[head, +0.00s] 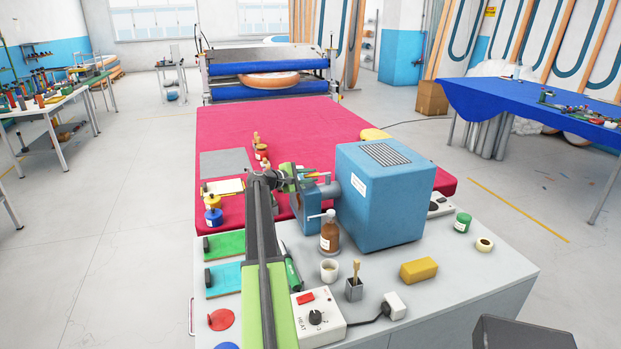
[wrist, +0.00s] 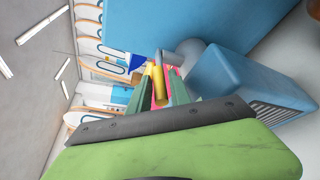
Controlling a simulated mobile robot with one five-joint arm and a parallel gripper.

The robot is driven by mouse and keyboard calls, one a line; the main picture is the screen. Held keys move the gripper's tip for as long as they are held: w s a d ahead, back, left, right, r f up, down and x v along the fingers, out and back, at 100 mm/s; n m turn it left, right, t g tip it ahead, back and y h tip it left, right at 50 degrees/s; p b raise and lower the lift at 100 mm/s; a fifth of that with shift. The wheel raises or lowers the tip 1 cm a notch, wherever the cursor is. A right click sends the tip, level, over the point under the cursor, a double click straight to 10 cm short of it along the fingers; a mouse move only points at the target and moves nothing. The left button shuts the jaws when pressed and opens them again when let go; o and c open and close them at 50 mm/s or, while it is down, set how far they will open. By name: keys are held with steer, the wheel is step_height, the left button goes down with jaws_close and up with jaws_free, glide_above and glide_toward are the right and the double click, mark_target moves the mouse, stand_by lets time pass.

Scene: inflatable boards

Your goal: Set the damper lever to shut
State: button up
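A blue box-shaped machine (head: 375,200) stands on the grey bench top, with a grey vent on top and a duct fitting (head: 312,205) on its left side. The machine also shows in the wrist view (wrist: 245,85). My gripper (head: 292,178) is beside the fitting at its left; its green fingers (wrist: 160,92) stand apart in the wrist view. A narrow yellow piece (wrist: 158,82) shows between the fingers, with red behind. I cannot tell whether that piece is the damper lever or whether the fingers touch it. The lever's setting is not clear.
A brown bottle (head: 329,234), a white cup (head: 329,270), a brush pot (head: 354,288), a yellow block (head: 419,270) and a heat control box (head: 318,318) stand near the front of the bench. A red mat (head: 290,125) lies behind.

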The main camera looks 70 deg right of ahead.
jaws_close()
stand_by(1.4)
